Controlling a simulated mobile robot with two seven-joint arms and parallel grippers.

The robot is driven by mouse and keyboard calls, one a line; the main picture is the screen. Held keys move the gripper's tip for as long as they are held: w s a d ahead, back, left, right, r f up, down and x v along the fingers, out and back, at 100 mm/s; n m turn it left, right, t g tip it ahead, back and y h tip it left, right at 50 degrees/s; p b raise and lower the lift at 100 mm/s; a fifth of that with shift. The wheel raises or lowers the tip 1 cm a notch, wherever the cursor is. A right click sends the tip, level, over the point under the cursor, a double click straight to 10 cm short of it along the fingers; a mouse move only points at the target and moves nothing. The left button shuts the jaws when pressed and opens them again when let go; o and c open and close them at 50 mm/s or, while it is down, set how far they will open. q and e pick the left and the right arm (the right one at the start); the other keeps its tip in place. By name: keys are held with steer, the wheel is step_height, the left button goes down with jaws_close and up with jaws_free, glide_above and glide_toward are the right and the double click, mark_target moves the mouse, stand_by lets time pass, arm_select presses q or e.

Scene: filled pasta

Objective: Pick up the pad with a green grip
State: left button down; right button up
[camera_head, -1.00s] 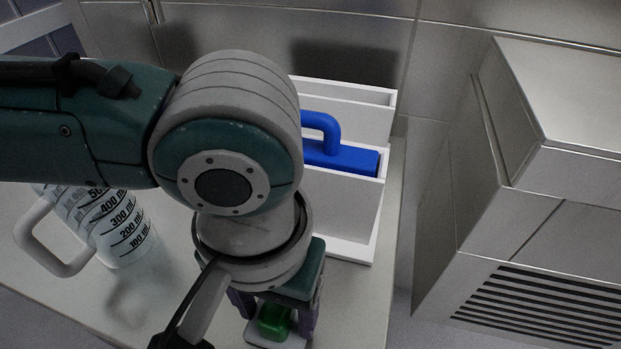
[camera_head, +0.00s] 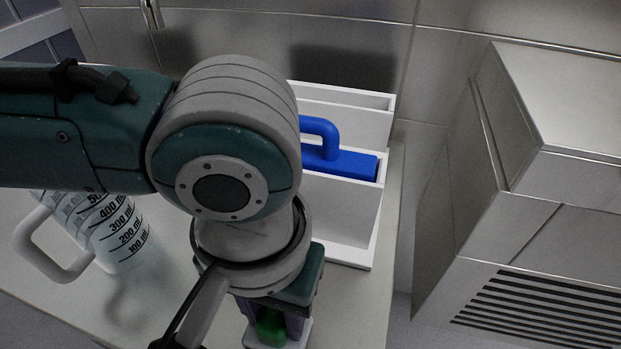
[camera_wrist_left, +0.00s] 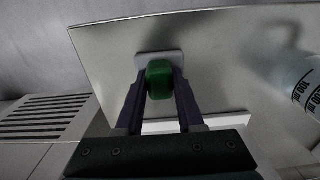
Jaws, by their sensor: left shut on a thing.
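The pad (camera_head: 294,340) is pale with a green grip (camera_head: 271,327), low in the head view and partly hidden behind my left gripper. In the left wrist view the pad (camera_wrist_left: 146,58) shows behind the green grip (camera_wrist_left: 159,80), which sits between the two purple fingers. My left gripper (camera_wrist_left: 160,88) is shut on the green grip. I cannot tell whether the pad rests on the table or hangs just above it. My right gripper is not in view.
A white rack (camera_head: 340,210) holds a blue pad with a handle (camera_head: 340,160) behind my arm. A measuring jug (camera_head: 118,240) stands on the left of the table (camera_head: 365,310). A metal cabinet (camera_head: 550,180) is at the right, beyond the table's edge.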

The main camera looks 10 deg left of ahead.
mark_target(275, 315)
arm_select(q)
step_height(275, 315, up, 20)
steer(key=p, duration=0.6)
steer(key=shift+p, duration=0.35)
